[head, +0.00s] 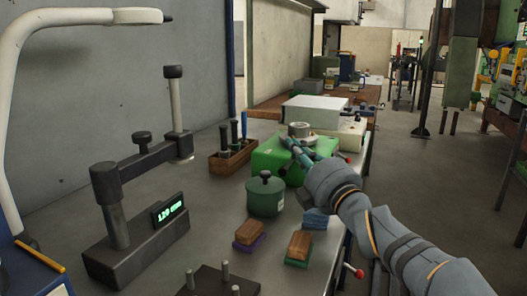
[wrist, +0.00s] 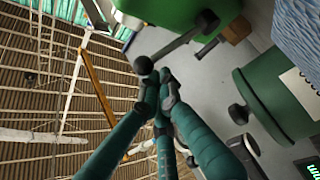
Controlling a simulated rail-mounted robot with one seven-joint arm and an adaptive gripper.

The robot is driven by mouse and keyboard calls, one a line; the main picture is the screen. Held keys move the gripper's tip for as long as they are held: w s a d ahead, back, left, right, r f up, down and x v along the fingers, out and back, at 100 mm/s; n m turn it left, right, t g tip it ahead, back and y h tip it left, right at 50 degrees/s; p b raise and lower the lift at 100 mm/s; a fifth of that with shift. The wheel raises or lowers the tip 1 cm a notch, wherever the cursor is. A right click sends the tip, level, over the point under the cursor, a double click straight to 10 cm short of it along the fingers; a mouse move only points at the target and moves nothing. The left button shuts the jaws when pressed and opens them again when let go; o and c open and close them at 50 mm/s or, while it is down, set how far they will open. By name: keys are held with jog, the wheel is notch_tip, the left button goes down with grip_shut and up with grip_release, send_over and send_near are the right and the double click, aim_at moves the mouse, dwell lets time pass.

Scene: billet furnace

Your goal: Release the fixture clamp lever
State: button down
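The clamp lever shows in the wrist view as a grey rod (wrist: 178,45) with a dark ball knob (wrist: 144,66) at its end. It lies beside a green block (wrist: 170,9), which in the head view is the green fixture body (head: 268,157) on the bench. My gripper (wrist: 157,82) has its teal fingers drawn close together at the tips, right by the ball knob. I cannot tell whether they touch or hold it. In the head view my gripper (head: 296,152) is over the green body, and its fingers and arm hide part of it.
A green lidded pot (head: 265,194) stands in front of the fixture; the wrist view shows it too (wrist: 275,100). Brown-topped blocks (head: 300,243) and a blue stack (head: 315,219) are near my arm. A wooden tool box (head: 231,158) is left. A red knob (head: 358,272) sticks out at the bench edge.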

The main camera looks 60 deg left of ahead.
jog(key=shift+d, duration=0.1)
dwell(0.3)
jog(key=v, duration=1.1)
jog(key=shift+s+d+f, duration=0.1)
jog(key=shift+d, duration=0.3)
jog(key=shift+a, duration=0.1)
